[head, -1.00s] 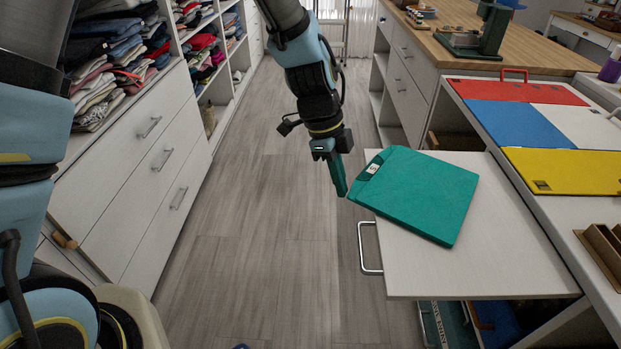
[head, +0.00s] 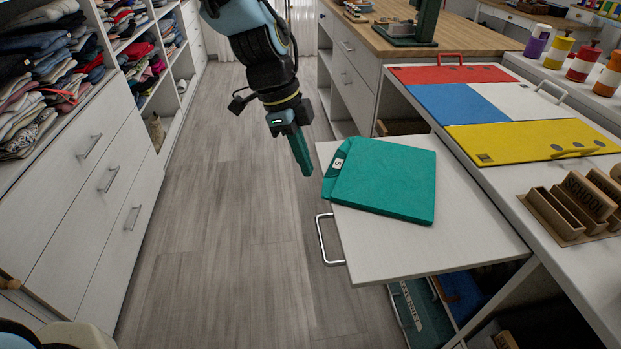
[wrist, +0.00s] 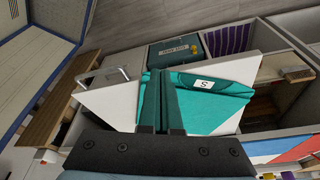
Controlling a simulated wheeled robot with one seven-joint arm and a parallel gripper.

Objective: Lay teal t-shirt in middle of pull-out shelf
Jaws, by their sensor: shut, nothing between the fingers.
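The teal t-shirt (head: 385,180) lies folded flat on the pull-out shelf (head: 455,245), toward its far side, slightly turned. A white label with an S is at its left edge. Bare white shelf shows in front of it and to its right. My gripper (head: 305,170) is shut and empty, pointing down just left of the shirt's label edge, apart from it in the head view. In the wrist view the shut fingers (wrist: 160,100) overlap the shirt (wrist: 208,90); contact cannot be told there.
The shelf has a metal handle (head: 328,240) on its left edge. A counter with coloured folding boards (head: 480,110) and a wooden holder (head: 575,205) stands to the right. Drawers (head: 95,190) and clothes shelves line the left. The floor between is clear. Boxes (head: 420,310) sit below the shelf.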

